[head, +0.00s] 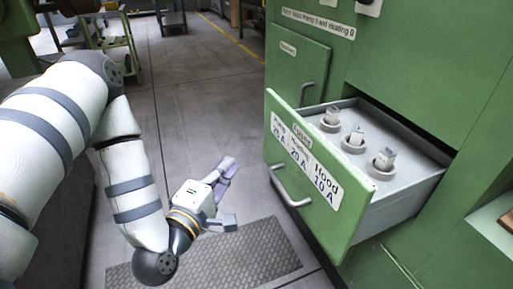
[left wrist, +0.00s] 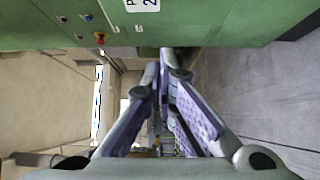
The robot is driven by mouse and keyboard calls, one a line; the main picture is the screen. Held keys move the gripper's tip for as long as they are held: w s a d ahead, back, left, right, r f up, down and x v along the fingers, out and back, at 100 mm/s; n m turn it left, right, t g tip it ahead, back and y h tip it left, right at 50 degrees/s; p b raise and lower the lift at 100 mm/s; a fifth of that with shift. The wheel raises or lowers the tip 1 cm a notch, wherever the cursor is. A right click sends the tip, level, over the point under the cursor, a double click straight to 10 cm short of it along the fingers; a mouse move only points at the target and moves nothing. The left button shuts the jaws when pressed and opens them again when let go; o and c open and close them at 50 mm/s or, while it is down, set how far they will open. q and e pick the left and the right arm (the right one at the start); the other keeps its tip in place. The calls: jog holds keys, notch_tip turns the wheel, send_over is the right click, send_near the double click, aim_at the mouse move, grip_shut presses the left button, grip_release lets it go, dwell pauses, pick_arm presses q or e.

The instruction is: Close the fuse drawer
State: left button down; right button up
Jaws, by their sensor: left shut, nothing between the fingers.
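The fuse drawer (head: 278,142) stands pulled out of the green cabinet on the right of the head view. Its green front carries a "Fuses" label and a silver bar handle (head: 290,190). Inside the grey tray (head: 408,178) are three round fuse holders (head: 381,164) with pale fuses. My left gripper (head: 229,168) is to the left of the drawer front, apart from it, with its fingers shut and empty. In the left wrist view the shut fingers (left wrist: 166,62) point toward the top, below a green panel (left wrist: 220,22) with part of a label. My right gripper is out of view.
A dark textured floor mat (head: 220,262) lies below my left gripper. Green shelving (head: 118,35) stands at the far left.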

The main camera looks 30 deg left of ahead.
pick_arm(q)
send_near(269, 127)
jog(key=a, duration=0.3)
jog(key=w, duration=0.1)
jog(key=w+d, duration=0.1)
jog(key=w, duration=0.1)
jog(key=w+d, duration=0.1)
jog(key=shift+w+d+f, duration=0.1)
jog(key=shift+w+f, duration=0.05)
jog(key=shift+w, duration=0.25)
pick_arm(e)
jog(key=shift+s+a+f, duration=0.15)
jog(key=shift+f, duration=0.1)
